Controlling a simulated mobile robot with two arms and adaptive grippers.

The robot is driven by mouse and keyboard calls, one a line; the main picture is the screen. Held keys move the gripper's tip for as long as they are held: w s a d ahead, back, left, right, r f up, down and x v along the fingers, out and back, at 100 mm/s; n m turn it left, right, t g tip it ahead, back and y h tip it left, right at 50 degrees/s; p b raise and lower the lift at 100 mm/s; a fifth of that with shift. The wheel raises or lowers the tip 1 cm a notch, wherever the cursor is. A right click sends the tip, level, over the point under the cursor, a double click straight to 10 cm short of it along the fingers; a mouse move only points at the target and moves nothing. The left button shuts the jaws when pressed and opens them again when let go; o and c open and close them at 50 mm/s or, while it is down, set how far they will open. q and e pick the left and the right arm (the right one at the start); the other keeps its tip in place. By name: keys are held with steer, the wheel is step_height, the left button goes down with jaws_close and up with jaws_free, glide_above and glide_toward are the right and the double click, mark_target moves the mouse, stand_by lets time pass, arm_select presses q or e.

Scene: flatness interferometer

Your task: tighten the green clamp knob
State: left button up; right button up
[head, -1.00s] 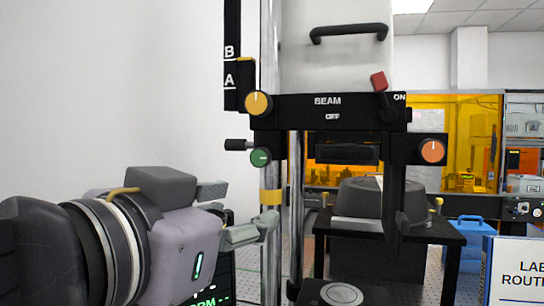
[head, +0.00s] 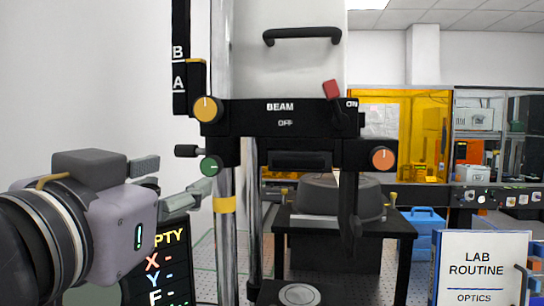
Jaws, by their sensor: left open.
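The green clamp knob (head: 210,167) sits on the left side of the black instrument head (head: 290,119), below the yellow knob (head: 207,109) and a short black side handle (head: 188,151). A light line on its face lies nearly level. My left gripper (head: 172,183) comes in from the left, open and empty, with its fingers pointing right. I cannot tell the gap in depth. My right gripper is not in view.
A chrome column (head: 226,250) with a yellow collar (head: 225,204) stands under the green knob. A dark display (head: 172,260) is behind my left gripper. An orange knob (head: 383,159) and red switch (head: 332,90) are on the right. A lab sign (head: 481,268) stands at the lower right.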

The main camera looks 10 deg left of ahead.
mark_target(209, 166)
arm_select(q)
steer(key=w+p, duration=0.5)
steer(key=w, duration=0.1)
steer(key=shift+w+d, duration=0.1)
steer(key=shift+w, duration=0.1)
steer(key=shift+w+p, duration=0.6)
steer(key=shift+w, duration=0.75)
steer(key=shift+w+p, duration=0.4)
steer(key=shift+w, duration=0.9)
steer(key=shift+d, duration=0.1)
jaws_close()
